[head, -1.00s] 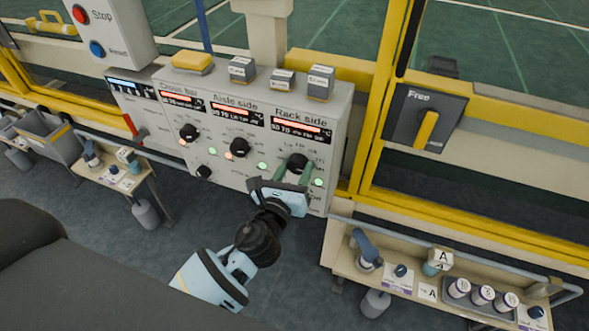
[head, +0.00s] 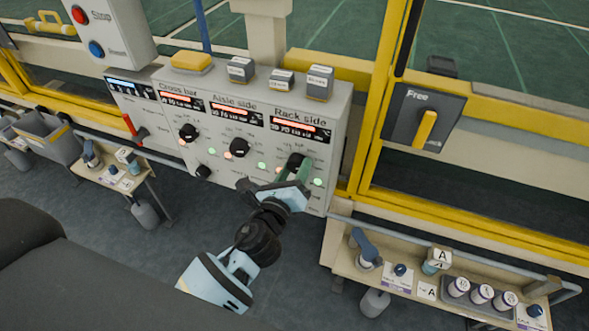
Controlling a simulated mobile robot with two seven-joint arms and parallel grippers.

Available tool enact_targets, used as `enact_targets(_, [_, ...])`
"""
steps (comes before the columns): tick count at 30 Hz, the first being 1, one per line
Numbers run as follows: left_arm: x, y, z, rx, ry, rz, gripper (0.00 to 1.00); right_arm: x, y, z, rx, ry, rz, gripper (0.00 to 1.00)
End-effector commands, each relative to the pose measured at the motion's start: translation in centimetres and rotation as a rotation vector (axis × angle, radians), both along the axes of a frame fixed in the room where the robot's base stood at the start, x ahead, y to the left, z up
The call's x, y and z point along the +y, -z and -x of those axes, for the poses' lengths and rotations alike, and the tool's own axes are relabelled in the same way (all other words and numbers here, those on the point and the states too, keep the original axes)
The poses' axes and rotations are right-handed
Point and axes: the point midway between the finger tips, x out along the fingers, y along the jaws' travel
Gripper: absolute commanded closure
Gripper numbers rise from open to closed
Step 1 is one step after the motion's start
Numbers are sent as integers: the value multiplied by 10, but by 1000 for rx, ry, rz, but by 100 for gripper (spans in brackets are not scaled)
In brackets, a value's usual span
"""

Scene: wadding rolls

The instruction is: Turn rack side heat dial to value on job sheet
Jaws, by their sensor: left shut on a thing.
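The rack side dial (head: 296,159) is a black knob on the right of the cream control panel, under the label Rack side. Its lit red display (head: 300,125) is above it; the digits are too small to read surely. My left gripper (head: 299,167) reaches up from below, with its green fingers shut on the dial and its blue palm tilted. The fingers partly cover the dial, so its pointer is hidden. A job sheet cannot be made out. My right gripper is not in view.
The cross bar dial (head: 188,132) and aisle side dial (head: 239,148) are left of my gripper. Small blocks (head: 320,82) and a yellow piece (head: 192,61) sit on the panel top. A grey switch box (head: 427,117) and a bench (head: 345,262) are at right.

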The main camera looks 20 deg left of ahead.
Motion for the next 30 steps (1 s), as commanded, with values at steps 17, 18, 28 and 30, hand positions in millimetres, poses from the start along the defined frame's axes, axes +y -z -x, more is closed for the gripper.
enact_targets(17, [0, 1, 0, 1, 0, -2, 36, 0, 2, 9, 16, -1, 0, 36])
enact_targets(18, [0, 1, 1, 1, 1, -2, 36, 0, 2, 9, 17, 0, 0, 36])
enact_targets(28, [1, 3, 39, 5, 2, -1, 36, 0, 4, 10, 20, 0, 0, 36])
enact_targets(30, [1, 3, 50, 5, 2, -1, 36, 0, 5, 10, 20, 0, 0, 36])
